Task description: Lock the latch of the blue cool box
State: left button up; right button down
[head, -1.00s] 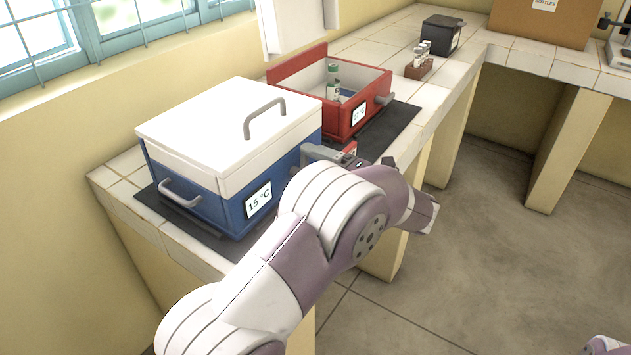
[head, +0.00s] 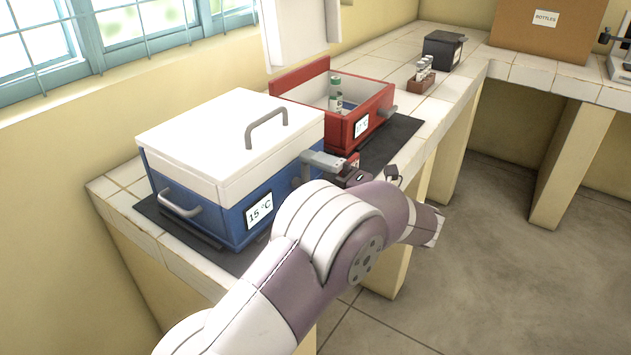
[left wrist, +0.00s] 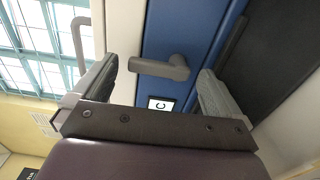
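The blue cool box (head: 228,222) stands on the counter with its white lid (head: 225,135) down and a 15 °C display on its front. In the left wrist view a grey L-shaped lever, apparently the latch (left wrist: 162,67), crosses the line between the white lid and the blue body (left wrist: 185,35). My left gripper (head: 318,167) is at the front right of the box. Its fingers are apart, one on each side of the lever in the left wrist view (left wrist: 157,70), with gaps to both. In the head view the gripper hides the lever's surroundings. My right gripper is out of view.
An open red box (head: 345,128) with bottles stands just behind the blue one. A vial rack (head: 421,83) and a black box (head: 443,50) stand farther along the counter. The lid has a raised grey handle (head: 267,126). The floor to the right is clear.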

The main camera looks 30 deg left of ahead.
pick_arm(q)
jog(key=shift+d, duration=0.1)
jog(key=s+d, duration=0.1)
jog(key=d, duration=1.1)
jog(key=shift+d+p, duration=0.25)
jog(key=shift+p, duration=0.05)
